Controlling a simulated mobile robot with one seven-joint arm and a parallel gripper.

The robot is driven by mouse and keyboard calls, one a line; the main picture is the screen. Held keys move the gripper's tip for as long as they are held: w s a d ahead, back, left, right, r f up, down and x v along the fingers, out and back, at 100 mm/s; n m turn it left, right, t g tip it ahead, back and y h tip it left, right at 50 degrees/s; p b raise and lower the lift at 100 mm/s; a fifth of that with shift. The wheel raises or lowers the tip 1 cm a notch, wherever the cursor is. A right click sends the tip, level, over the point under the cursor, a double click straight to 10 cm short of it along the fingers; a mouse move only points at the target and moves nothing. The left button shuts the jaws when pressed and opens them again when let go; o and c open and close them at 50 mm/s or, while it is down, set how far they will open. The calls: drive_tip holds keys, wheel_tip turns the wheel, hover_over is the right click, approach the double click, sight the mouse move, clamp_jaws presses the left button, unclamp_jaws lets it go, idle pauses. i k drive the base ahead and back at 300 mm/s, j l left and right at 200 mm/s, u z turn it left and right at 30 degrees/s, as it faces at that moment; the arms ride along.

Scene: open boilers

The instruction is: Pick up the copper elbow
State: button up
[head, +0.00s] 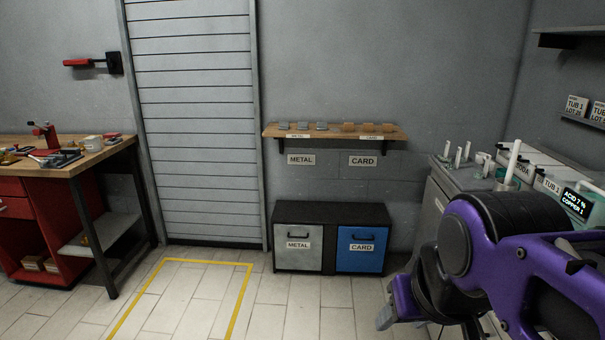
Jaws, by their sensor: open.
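I cannot make out a copper elbow for certain. Small items lie on the wooden workbench (105,152) at the left, too small to tell apart. My purple and black arm fills the lower right. Part of my gripper (386,318) shows at its lower left end, with a grey tip near the bottom edge. It is open, over the floor in front of the blue CARD bin, and nothing shows in it. The rest of it is hidden behind my arm.
A wall shelf (335,133) holds small metal and card pieces. Below it stand a grey METAL bin (298,257) and a blue CARD bin (361,260). A counter (437,173) with tubs is at the right, partly behind my arm. The yellow-marked floor (190,300) is clear.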

sight(445, 159)
drive_tip(key=i, duration=1.2)
drive_tip(key=i+j+z, duration=0.1)
drive_tip(key=i+z, duration=0.25)
drive_tip(key=i, duration=0.15)
drive_tip(key=i+j+z, duration=0.3)
drive_tip(key=i, duration=0.2)
drive_tip(key=l, duration=0.1)
